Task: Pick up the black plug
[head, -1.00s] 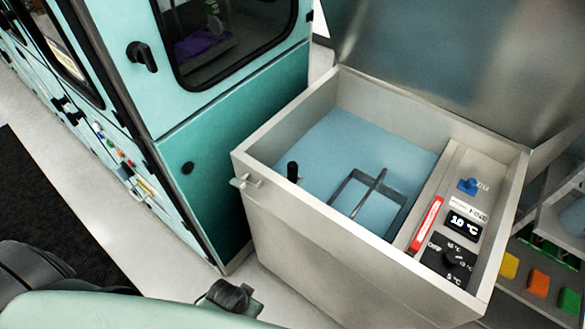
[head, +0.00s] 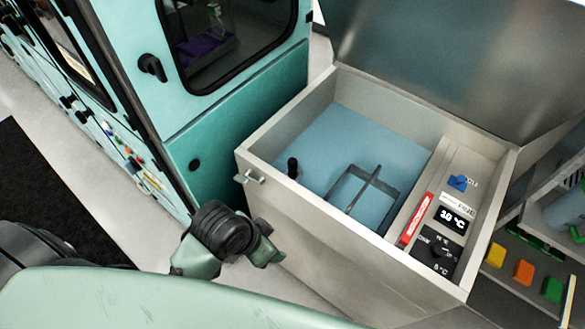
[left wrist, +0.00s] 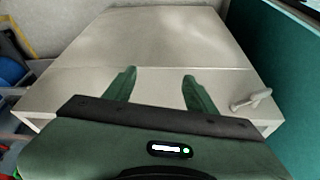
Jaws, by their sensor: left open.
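The black plug (head: 292,167) stands upright in the near left corner of the open metal bath, at the edge of the blue surface inside. My left gripper shows in the left wrist view (left wrist: 158,85) with its two green fingers apart and nothing between them. It faces the pale metal front of the bath. In the head view, part of my left wrist (head: 224,230) is outside the bath, below and left of the plug; its fingertips cannot be made out there. The plug is not seen in the left wrist view. My right gripper is not in view.
The metal bath (head: 330,229) has raised walls, an upright lid (head: 460,65) and a small tap (head: 248,177) outside. Inside are a rectangular frame with a rod (head: 366,188) and a control panel (head: 450,220). A teal cabinet (head: 240,115) stands close on the left.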

